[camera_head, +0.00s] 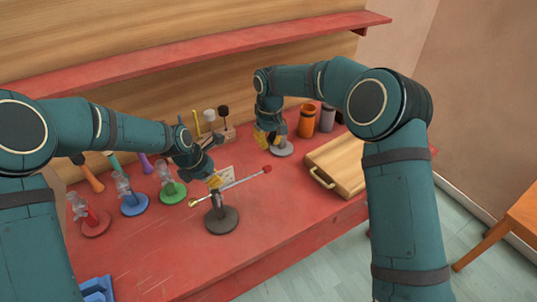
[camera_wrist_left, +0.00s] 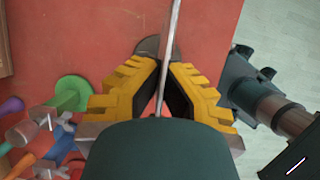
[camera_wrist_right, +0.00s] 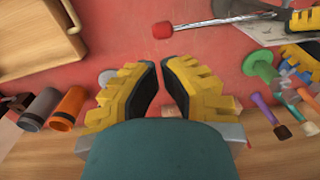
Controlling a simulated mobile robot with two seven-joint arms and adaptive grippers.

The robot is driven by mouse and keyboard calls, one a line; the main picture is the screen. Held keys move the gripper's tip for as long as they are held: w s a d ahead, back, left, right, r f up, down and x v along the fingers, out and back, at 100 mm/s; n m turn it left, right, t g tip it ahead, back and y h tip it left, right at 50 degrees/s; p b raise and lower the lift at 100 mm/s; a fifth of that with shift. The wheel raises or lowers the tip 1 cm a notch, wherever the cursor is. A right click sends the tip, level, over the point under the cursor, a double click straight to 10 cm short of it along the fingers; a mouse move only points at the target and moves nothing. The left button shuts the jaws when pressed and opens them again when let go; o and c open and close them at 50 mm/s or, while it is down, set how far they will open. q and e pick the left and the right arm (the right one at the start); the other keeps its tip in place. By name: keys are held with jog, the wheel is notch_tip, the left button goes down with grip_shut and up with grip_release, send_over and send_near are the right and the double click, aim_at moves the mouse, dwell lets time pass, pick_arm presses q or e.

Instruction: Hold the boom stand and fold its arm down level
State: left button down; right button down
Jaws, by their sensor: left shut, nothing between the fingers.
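The boom stand has a dark grey round base (camera_head: 222,221), a short post and a thin pale boom arm (camera_head: 243,181) with a red tip (camera_head: 267,169). The boom arm slants up to the right in the head view. My left gripper (camera_head: 215,181) is shut and empty, close above the boom arm near the post. The left wrist view shows the boom arm (camera_wrist_left: 172,45) running past its fingertips; I cannot tell whether they touch.
Red, blue and green (camera_head: 173,193) round-based stands are at the left. A grey round base (camera_head: 280,149) lies under my right gripper. Orange (camera_head: 307,121) and grey (camera_head: 327,118) cylinders and a wooden box (camera_head: 340,163) stand at the right. A red shelf (camera_head: 200,55) overhangs the back.

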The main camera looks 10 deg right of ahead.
notch_tip(320, 180, up, 5)
jog(key=shift+r, duration=0.15)
pick_arm(q)
jog(key=c, duration=1.1)
grip_release()
jog(key=shift+o, duration=0.2)
